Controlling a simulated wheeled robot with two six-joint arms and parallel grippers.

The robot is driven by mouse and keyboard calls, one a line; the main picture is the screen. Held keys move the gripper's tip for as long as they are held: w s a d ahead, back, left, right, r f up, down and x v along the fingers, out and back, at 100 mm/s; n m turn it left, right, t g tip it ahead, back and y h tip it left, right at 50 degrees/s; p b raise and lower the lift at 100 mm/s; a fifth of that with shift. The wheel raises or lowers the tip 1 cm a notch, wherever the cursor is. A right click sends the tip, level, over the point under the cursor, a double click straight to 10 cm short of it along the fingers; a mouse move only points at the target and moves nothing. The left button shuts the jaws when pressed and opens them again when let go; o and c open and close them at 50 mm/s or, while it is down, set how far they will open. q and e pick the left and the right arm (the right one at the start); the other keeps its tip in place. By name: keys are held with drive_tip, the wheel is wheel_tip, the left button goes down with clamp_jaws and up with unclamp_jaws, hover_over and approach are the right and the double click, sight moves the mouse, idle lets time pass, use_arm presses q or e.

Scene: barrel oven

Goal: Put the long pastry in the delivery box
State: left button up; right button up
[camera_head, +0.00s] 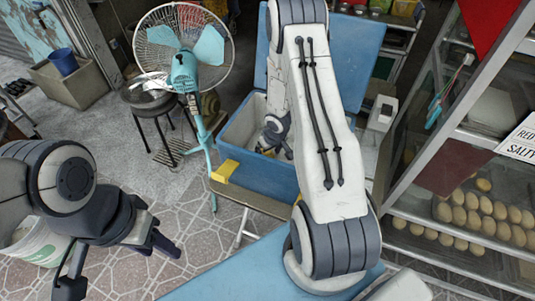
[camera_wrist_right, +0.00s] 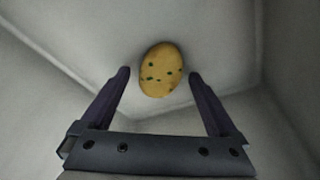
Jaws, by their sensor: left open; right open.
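The delivery box (camera_head: 252,180) is a blue cooler with a pale inside, standing open in the middle of the head view. My right arm reaches into it, and the right gripper (camera_head: 272,142) is partly hidden by the arm and the box wall. In the right wrist view a golden oval pastry (camera_wrist_right: 161,70) with green specks shows against the pale box interior. The open fingers of my right gripper (camera_wrist_right: 160,74) are on either side of it, with gaps visible on both sides. My left gripper (camera_head: 118,268) is open and empty above the tiled floor.
A glass display case (camera_head: 460,140) with trays of round buns (camera_head: 480,215) stands on the right. A teal fan (camera_head: 184,70) stands behind left of the box. A blue surface (camera_head: 230,280) lies in front. A white bucket (camera_head: 38,243) is beside my left arm.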

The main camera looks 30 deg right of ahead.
drive_tip(key=p+v, duration=0.6)
drive_tip(key=v, duration=0.6)
drive_tip(key=s+a+r+n+h, duration=0.1)
drive_tip(key=a+r+n, duration=0.2)
drive_tip(key=a+r, duration=1)
drive_tip(key=s+a+r+n+g+y, duration=0.1)
drive_tip(key=s+a+r+n, duration=0.1)
drive_tip(key=s+a+r, duration=0.2)
drive_tip(key=s+a+r+n+g+y, duration=0.1)
drive_tip(key=s+a+r, duration=0.4)
drive_tip(key=s+a, duration=0.5)
drive_tip(key=s+n+g, duration=0.1)
drive_tip(key=s, duration=0.6)
drive_tip(key=shift+a+r, duration=0.3)
drive_tip(key=shift+a, duration=0.1)
